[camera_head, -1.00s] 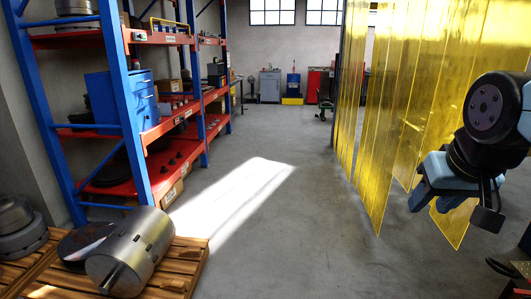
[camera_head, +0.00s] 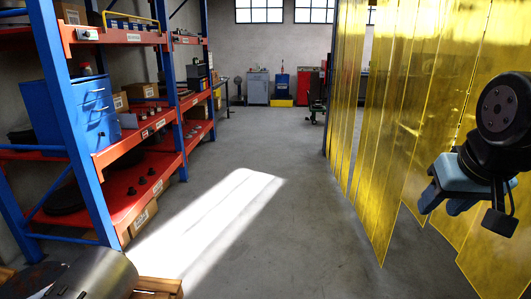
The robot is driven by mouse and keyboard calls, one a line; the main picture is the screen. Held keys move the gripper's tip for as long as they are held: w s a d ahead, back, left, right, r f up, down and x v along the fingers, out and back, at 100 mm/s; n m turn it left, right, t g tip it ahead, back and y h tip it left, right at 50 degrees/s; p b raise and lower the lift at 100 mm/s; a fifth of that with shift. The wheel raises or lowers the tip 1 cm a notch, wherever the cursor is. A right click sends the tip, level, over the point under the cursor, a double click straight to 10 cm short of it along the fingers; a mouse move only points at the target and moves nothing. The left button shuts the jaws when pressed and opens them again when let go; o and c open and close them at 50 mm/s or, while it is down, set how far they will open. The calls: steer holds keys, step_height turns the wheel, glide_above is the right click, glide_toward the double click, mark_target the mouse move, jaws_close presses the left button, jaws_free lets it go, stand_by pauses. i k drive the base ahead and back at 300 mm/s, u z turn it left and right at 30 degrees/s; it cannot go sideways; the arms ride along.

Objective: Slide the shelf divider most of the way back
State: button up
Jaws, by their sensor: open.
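A blue-and-red shelving rack (camera_head: 130,150) stands along the left side, with red shelf boards and blue uprights. I cannot make out a shelf divider for certain among the things on it. My gripper (camera_head: 443,208) is at the right, held up in front of the yellow strip curtain and far from the rack. It is open, with nothing seen between its fingers.
A blue drawer cabinet (camera_head: 88,112) and several boxes sit on the rack. A metal cylinder (camera_head: 95,275) lies at the bottom left by a wooden pallet (camera_head: 155,288). Yellow strips (camera_head: 385,120) hang at the right. The middle floor (camera_head: 290,220) is clear.

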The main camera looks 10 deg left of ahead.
mark_target(127, 121)
steer(key=i, duration=1.1)
steer(key=u, duration=0.35)
steer(key=i, duration=1.1)
steer(key=u, duration=0.75)
steer(key=i, duration=1.2)
steer(key=u, duration=0.85)
steer(key=i, duration=0.6)
steer(key=u, duration=0.15)
steer(key=k, duration=0.9)
steer(key=u, duration=0.15)
steer(key=i, duration=0.85)
